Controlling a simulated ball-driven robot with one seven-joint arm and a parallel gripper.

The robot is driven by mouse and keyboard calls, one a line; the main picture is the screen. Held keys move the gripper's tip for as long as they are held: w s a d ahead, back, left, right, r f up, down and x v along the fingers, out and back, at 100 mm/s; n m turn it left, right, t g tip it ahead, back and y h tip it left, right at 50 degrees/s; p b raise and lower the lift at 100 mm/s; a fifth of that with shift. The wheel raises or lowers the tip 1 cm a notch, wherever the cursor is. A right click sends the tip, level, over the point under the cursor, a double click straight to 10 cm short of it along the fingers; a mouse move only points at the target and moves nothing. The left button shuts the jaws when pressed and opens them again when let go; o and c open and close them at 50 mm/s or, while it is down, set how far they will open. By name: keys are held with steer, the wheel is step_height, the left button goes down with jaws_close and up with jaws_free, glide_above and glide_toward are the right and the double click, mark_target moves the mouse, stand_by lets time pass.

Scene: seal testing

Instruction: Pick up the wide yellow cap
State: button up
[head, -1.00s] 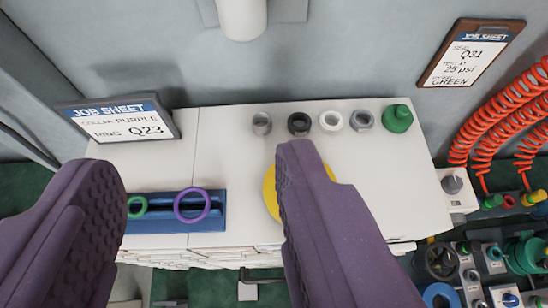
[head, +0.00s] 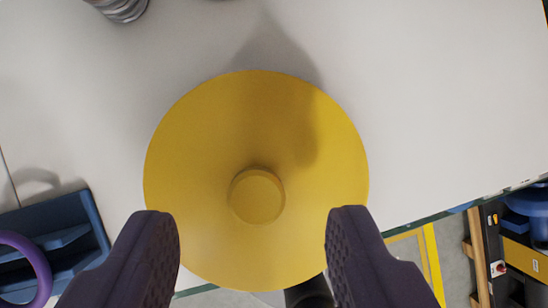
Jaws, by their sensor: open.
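The wide yellow cap (head: 215,150) is a large flat disc with a small round knob (head: 257,196) at its middle. It lies on the white bench top (head: 440,110) in the centre of the head view. My gripper (head: 252,225) is open above the cap, with one purple finger on each side of the knob's line, a little nearer the picture's bottom. The fingers hide parts of the cap's lower left and lower right rim. Nothing is between the fingertips except the view of the cap below.
A blue rack (head: 60,235) with a purple ring (head: 35,268) stands at the lower left. A grey ribbed part (head: 122,8) is at the top left. The bench's front edge runs along the lower right, with the floor and equipment beyond. The bench right of the cap is clear.

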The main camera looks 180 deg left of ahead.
mark_target(256, 203)
steer(key=x, duration=0.3)
steer(key=shift+s+r, duration=0.1)
jaws_close()
steer(key=shift+r, duration=0.1)
